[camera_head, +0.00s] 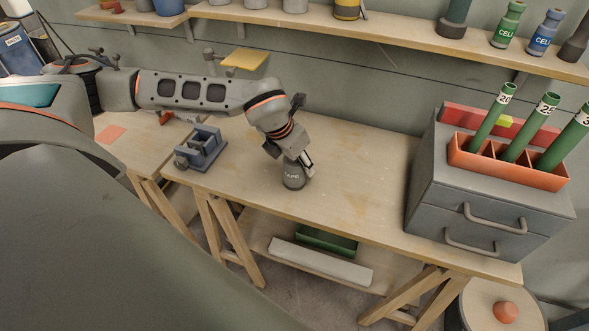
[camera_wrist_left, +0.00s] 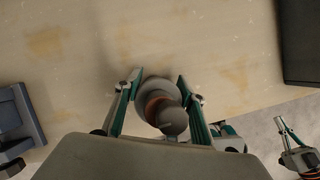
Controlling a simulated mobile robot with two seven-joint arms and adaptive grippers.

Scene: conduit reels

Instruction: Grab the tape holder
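The tape holder (camera_head: 293,177) is a dark grey rounded piece with light lettering, standing on the workbench in the head view. My left gripper (camera_head: 301,160) points down over it, with a finger beside its top. In the left wrist view the tape holder (camera_wrist_left: 160,98) shows as round grey parts with an orange-brown ring, between the two fingers of my left gripper (camera_wrist_left: 159,79). The fingers are spread on either side; any contact is too fine to tell. What seems to be my right gripper (camera_wrist_left: 297,148) shows at the lower right, beyond the bench edge; its opening is unclear.
A grey vise-like fixture (camera_head: 201,148) stands on the bench left of the tape holder. A grey drawer cabinet (camera_head: 480,220) with an orange tube rack (camera_head: 507,168) stands at the right. The bench top (camera_head: 365,180) between holder and cabinet is clear. A shelf (camera_head: 400,37) runs behind.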

